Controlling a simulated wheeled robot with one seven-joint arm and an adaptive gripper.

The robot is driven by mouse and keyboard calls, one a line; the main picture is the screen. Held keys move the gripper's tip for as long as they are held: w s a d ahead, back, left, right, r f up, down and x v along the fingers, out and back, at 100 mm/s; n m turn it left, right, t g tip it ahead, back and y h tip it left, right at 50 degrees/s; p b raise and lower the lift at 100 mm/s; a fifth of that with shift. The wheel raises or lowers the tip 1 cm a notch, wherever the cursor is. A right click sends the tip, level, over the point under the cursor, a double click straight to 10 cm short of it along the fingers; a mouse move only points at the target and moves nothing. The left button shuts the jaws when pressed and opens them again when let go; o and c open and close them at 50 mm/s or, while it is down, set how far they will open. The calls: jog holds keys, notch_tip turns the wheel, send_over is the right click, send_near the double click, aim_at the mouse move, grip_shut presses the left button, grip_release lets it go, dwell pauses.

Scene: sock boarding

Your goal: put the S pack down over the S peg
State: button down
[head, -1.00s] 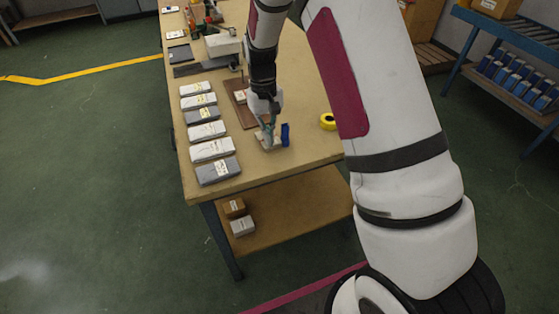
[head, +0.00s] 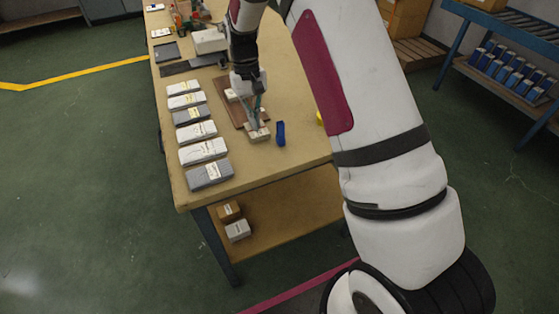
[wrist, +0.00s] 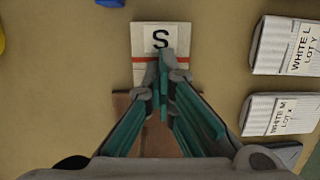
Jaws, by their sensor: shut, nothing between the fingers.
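A white block marked S with a red stripe (wrist: 160,36) lies just beyond the fingertips of my gripper (wrist: 164,70) in the wrist view. In the head view the pale block (head: 259,134) is under the fingertips of my gripper (head: 256,121), at the near end of the brown board (head: 222,91). My gripper is shut and empty, pointing down at the block's near edge. I cannot tell whether the fingertips touch it. The brown board (wrist: 158,142) is partly covered by the fingers in the wrist view. I cannot make out the S peg.
A row of several white and grey packs (head: 203,151) lies along the table's left side. A blue object (head: 280,133) stands right of the block. Another pale block (head: 232,95) is on the board. Tools and a white box (head: 209,41) are at the back.

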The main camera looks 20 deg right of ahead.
jog(key=shift+w+a+r, duration=0.1)
jog(key=shift+w+a, duration=0.05)
jog(key=shift+w, duration=0.5)
jog(key=shift+w+r+p, duration=0.15)
jog(key=shift+r+p, duration=0.2)
jog(key=shift+r, duration=0.35)
notch_tip(320, 180, up, 10)
jog(key=r, duration=0.1)
notch_tip(320, 180, up, 8)
jog(key=t+p, duration=0.1)
jog(key=p, duration=0.1)
send_over(261, 133)
jog(key=s+r+t+p, duration=0.2)
jog(key=s+r, duration=0.7)
jog(key=s, duration=0.2)
jog(key=s+r+t+p, duration=0.1)
jog(key=s+t+p, duration=0.2)
jog(key=s, duration=2)
jog(key=shift+p, duration=0.5)
jog(key=shift+r, duration=0.1)
